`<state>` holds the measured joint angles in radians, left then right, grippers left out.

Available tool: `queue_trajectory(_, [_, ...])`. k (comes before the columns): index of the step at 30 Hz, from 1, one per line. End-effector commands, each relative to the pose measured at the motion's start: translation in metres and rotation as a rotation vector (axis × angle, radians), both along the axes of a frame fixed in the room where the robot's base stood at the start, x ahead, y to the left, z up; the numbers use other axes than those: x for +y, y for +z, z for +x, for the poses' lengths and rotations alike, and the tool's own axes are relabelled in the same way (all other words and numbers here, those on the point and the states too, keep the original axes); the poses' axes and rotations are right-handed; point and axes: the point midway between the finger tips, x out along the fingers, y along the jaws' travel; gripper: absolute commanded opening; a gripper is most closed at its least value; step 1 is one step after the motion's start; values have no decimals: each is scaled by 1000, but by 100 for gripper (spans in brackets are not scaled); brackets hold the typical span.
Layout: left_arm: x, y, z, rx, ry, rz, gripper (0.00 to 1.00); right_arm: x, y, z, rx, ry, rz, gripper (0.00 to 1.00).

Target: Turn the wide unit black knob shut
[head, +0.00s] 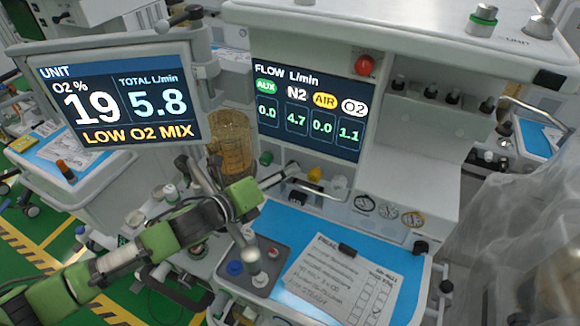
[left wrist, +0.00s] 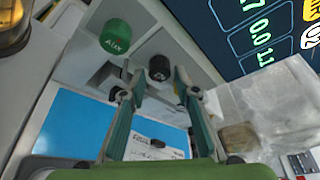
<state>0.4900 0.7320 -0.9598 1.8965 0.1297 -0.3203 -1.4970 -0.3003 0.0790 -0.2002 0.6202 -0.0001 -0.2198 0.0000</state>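The wide unit's black knob (head: 293,168) sits on the panel below the flow screen (head: 310,110), between a green knob and a yellow knob. In the left wrist view the black knob (left wrist: 159,69) appears between the fingertips, with a gap on each side. My left gripper (head: 288,184) is open at the knob row; its fingertips (left wrist: 159,80) are apart and hold nothing. I cannot tell how far the tips reach around the knob. The screen reads N2 4.7 and O2 1.1. My right gripper is not in view.
The green AUX knob (left wrist: 117,36) is close to the left of the black one. The yellow knob (head: 314,174) and a white knob (head: 340,182) are to its right. Below lies a blue worktop (head: 285,222) with a paper form (head: 340,285). A unit screen (head: 120,103) reads LOW O2 MIX.

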Motion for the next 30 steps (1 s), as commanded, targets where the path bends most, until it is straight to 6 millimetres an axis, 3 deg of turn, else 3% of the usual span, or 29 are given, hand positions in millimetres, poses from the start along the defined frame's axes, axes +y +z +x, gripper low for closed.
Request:
queue_trajectory(6, [-13, -4, 16, 1, 0, -2, 29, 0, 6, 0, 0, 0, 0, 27])
queue_trajectory(17, [-16, -6, 19, 1, 0, -1, 29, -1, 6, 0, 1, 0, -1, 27])
queue_trajectory(21, [-16, -6, 19, 1, 0, -1, 0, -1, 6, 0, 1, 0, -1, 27])
queue_trajectory(30, [-16, -5, 19, -6, 0, 16, 0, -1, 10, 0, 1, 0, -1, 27])
